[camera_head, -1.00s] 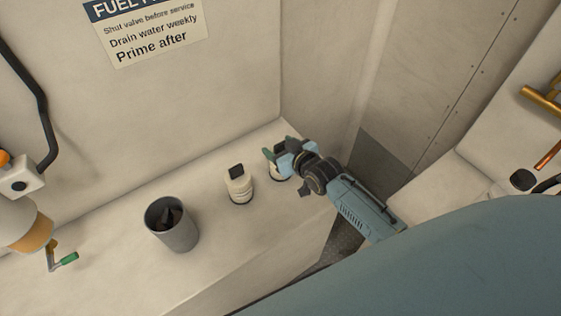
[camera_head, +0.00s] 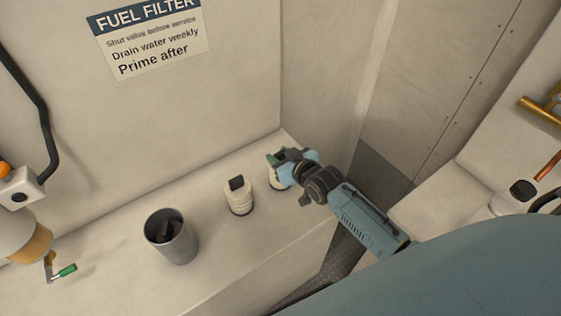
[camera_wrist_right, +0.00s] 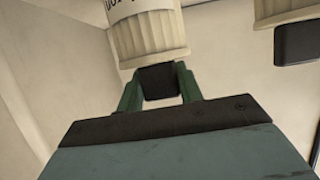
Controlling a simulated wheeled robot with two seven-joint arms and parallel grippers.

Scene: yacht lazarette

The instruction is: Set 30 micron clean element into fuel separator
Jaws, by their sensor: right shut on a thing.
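Two white filter elements with dark tops are on the bench. One element (camera_head: 238,198) stands upright and free. My right gripper (camera_head: 277,163) is at the other element (camera_head: 275,181), to its right. In the right wrist view, my right gripper (camera_wrist_right: 160,88) is shut on the dark tab of a ribbed cream element (camera_wrist_right: 152,38) with part of a printed label. The label is cut off, so I cannot read its rating. The neighbouring element (camera_wrist_right: 285,10) shows at the upper right. The fuel separator (camera_head: 25,235), with an amber lower part, is at the left edge. My left gripper is out of view.
A grey bin (camera_head: 172,237) with dark pieces in it stands on the bench between the separator and the elements. A green-handled valve (camera_head: 62,271) sticks out below the separator. A fuel filter sign (camera_head: 150,40) is on the wall behind.

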